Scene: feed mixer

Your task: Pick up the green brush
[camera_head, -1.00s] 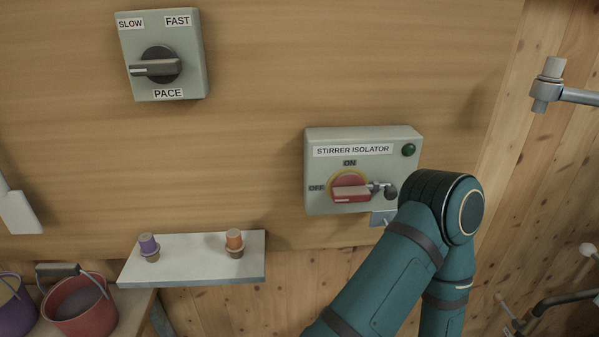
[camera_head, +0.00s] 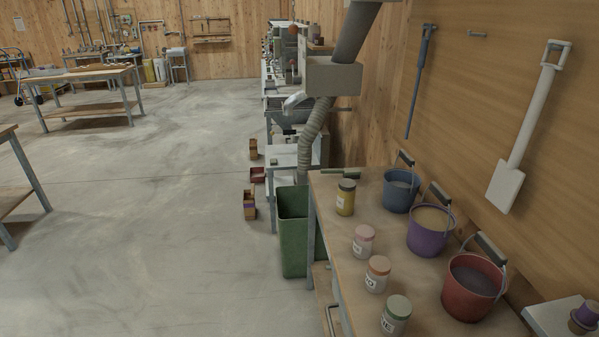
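A small, long green object that looks like the green brush (camera_head: 341,174) lies at the far end of the wooden bench (camera_head: 326,211), just behind the yellow jar (camera_head: 345,197). It is small in the picture, so its bristles cannot be made out. Neither of my grippers is in the head view, so I cannot see what they hold.
A blue bucket (camera_head: 400,192), a purple bucket (camera_head: 429,232) and a red bucket (camera_head: 472,290) line the bench's wall side. Several lidded jars stand along its front. A green bin (camera_head: 294,234) stands beyond its end. Floor on the left (camera_head: 170,230) is clear.

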